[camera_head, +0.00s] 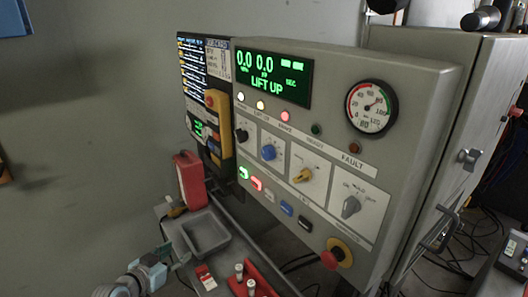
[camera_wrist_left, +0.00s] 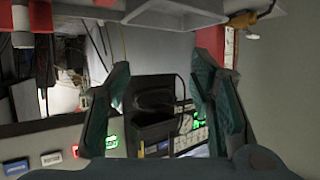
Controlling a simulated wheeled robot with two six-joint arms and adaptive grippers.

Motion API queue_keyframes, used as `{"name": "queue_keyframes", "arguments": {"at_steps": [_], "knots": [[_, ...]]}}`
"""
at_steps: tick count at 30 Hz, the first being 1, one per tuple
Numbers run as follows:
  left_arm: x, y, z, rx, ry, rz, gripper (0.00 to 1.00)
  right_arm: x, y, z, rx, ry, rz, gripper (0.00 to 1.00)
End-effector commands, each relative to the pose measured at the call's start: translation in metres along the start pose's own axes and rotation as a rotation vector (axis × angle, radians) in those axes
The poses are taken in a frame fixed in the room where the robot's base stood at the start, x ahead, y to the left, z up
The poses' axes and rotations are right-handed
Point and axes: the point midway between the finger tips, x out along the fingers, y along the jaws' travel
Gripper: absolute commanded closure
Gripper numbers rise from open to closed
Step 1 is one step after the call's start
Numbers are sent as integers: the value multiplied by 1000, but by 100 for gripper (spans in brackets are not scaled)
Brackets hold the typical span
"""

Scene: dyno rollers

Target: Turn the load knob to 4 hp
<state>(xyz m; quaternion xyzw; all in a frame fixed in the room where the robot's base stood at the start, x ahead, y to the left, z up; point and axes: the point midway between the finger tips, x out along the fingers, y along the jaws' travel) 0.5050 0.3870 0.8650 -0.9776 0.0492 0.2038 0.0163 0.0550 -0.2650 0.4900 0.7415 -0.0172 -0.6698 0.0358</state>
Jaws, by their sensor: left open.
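The grey control panel (camera_head: 420,150) carries a row of knobs. From left to right they are a black knob (camera_head: 241,135), a blue knob (camera_head: 268,152), a yellow knob (camera_head: 302,176) and a grey knob (camera_head: 350,207). Their labels and scale marks are too small to read, so I cannot tell which is the load knob or its setting. The display (camera_head: 272,75) reads "LIFT UP" in green, with 0.0 figures above. My left gripper (camera_head: 155,268) is low at the left, below the panel and apart from the knobs. In the left wrist view its fingers (camera_wrist_left: 165,105) are open, with nothing held.
A grey tray (camera_head: 205,235) and a red bottle (camera_head: 190,180) are near the left gripper. A red holder (camera_head: 255,280) stands in front. A yellow handheld unit (camera_head: 218,125) hangs at the panel's left. A red emergency button (camera_head: 330,260) projects at lower right. Cables lie on the floor.

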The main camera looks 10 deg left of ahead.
Motion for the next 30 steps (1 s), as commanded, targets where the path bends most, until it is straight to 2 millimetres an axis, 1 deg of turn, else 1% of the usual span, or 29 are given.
{"name": "queue_keyframes", "arguments": {"at_steps": [1, 2, 3, 4, 6, 7, 9, 10, 12, 14, 17, 20, 21, 25, 27, 30], "knots": [[-14, 14, -82, 49, 116, 77, 51, -11, 1, -1, 0, 0, 0, 100], [-25, 28, -124, 78, 181, 133, 51, -13, 1, -2, 0, 1, 0, 100], [-43, 49, -171, 120, 255, 208, 51, -17, 2, -2, 0, 1, 1, 100], [-58, 65, -201, 150, 303, 261, 51, -19, 2, -2, 0, 1, 1, 100], [-91, 100, -248, 215, 383, 371, 51, -22, 3, -3, -1, 0, 2, 100], [-103, 112, -261, 237, 406, 409, 51, -23, 3, -3, -1, 0, 2, 100], [-123, 132, -278, 273, 440, 471, 51, -25, 5, -2, -2, 0, 4, 100], [-128, 138, -282, 283, 449, 487, 51, -25, 5, -2, -2, -1, 4, 100], [-130, 145, -288, 289, 460, 503, 51, -27, 7, -1, -3, -3, 6, 100], [-126, 148, -291, 287, 463, 504, 51, -30, 8, -1, -3, -4, 7, 100], [-113, 158, -298, 281, 465, 507, 51, -37, 8, -1, -3, -6, 7, 100], [-92, 173, -309, 278, 465, 507, 51, -45, 8, -2, -3, -6, 7, 100], [-81, 180, -314, 278, 464, 508, 51, -48, 8, -2, -3, -6, 6, 100], [-50, 199, -325, 280, 461, 505, 51, -55, 7, -3, -2, -6, 4, 100], [-38, 207, -329, 282, 457, 507, 51, -56, 7, -3, -2, -6, 4, 100], [-26, 213, -332, 283, 456, 503, 51, -58, 7, -3, -2, -5, 3, 100]]}}
